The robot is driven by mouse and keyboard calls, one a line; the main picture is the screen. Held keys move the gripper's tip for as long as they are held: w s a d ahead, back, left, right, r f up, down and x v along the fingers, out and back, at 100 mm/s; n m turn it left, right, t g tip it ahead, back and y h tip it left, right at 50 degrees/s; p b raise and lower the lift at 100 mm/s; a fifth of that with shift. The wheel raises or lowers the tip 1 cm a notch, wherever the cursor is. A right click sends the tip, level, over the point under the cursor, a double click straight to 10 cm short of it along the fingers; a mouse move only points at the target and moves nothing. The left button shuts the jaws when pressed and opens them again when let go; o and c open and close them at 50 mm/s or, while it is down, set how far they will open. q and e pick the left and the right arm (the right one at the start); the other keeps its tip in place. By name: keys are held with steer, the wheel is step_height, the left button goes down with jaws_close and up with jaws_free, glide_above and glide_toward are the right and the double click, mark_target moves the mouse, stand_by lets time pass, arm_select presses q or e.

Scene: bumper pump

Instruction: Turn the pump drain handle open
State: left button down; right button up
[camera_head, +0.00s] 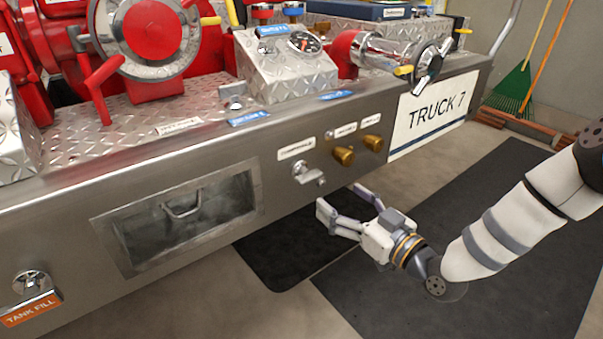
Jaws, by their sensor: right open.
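A small silver handle (309,174) sticks out of the grey bumper front (60,230), under a white label (297,148) too small to read for certain. It looks like the pump drain handle. My right gripper (341,202) is in front of the bumper, lower and a little to the right of the handle. Its two fingers are spread, with nothing between them, and point toward the bumper. It appears apart from the handle. My left gripper is out of the picture.
Two brass knobs (344,155) sit right of the handle. A recessed compartment with a pull (183,210) lies to the left, and a tank fill cap (32,285) further left. The TRUCK 7 plate (433,112) is at right. Dark mats (500,240) cover open floor.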

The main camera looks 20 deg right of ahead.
mark_target(313, 181)
steer(key=b+x, duration=0.2)
steer(key=x, duration=0.8)
steer(key=shift+a+f+b, duration=0.15)
steer(key=shift+a+b, duration=0.05)
steer(key=shift+b, duration=0.15)
steer(key=shift+w, duration=0.25)
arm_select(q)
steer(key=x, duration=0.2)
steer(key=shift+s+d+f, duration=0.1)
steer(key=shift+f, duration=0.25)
arm_select(e)
steer(key=shift+c, duration=0.3)
